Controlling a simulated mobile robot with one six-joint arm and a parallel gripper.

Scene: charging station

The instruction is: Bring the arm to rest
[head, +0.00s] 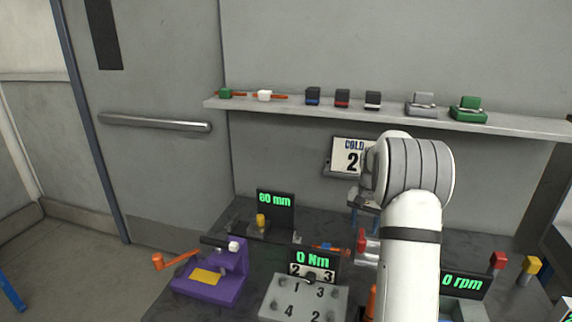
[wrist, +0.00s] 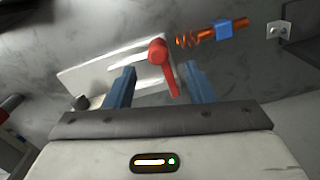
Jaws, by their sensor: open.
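My arm (head: 411,255) is raised over the workbench, its grey wrist joint in front of the wall sign. My gripper (wrist: 158,68) is open, its two blue fingers apart in the wrist view. Nothing is held in it. A red handle (wrist: 158,52) shows between and beyond the fingertips; I cannot tell how far below them it is.
The dark bench holds a purple device (head: 213,286), a numbered grey plate (head: 303,302) and a 0 rpm display (head: 463,284). An orange spring with a blue block (wrist: 223,29) lies near the red handle. A shelf (head: 385,116) with small blocks runs along the wall behind.

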